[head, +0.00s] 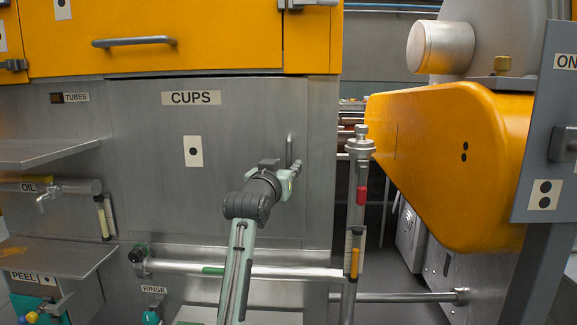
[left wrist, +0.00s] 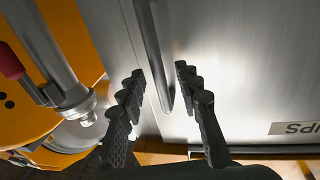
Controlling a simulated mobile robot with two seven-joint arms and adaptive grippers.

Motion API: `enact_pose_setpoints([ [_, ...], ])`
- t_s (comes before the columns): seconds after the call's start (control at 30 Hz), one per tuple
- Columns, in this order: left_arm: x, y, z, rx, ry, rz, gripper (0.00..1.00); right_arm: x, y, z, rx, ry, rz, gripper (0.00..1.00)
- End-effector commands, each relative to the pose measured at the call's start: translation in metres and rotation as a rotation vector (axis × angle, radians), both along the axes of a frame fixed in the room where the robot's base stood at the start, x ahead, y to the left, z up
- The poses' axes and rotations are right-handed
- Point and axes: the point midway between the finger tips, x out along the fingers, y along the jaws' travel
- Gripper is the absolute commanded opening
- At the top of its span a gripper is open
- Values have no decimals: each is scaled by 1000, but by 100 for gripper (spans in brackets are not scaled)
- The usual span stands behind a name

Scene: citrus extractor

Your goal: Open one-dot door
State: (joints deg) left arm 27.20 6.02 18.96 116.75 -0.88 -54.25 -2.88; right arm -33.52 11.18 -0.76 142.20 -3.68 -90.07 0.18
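The grey metal door marked CUPS (head: 145,200) has a label with one dot (head: 193,151) and stands shut in the head view. Its upright bar handle (head: 289,150) is near the door's right edge. My left gripper (head: 297,169) is at the lower end of this handle, partly hidden by its own wrist. In the left wrist view my left gripper (left wrist: 160,78) is open, and the handle (left wrist: 150,45) lies between its two dark fingers with gaps on both sides. My right gripper is not in view.
An orange panel (head: 200,55) with a horizontal handle is above the door. To the right stand an upright pipe (head: 358,200) with a red grip and an orange housing (head: 440,150) with two dots. A horizontal pipe (head: 220,267) crosses below; shelves (head: 50,150) jut out at left.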

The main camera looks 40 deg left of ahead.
Motion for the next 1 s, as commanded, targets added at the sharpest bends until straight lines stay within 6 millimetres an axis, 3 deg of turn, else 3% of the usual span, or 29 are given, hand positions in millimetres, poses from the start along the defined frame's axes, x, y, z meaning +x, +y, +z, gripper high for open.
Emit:
enact_pose_setpoints([
  [0.2,22,8,0,0,1,-1,34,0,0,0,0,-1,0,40],
  [0.5,25,9,0,1,1,-1,34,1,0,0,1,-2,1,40],
  [0.8,25,9,-1,1,1,-1,0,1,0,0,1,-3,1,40],
  [1.0,25,9,-1,1,1,-1,0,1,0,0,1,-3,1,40],
])
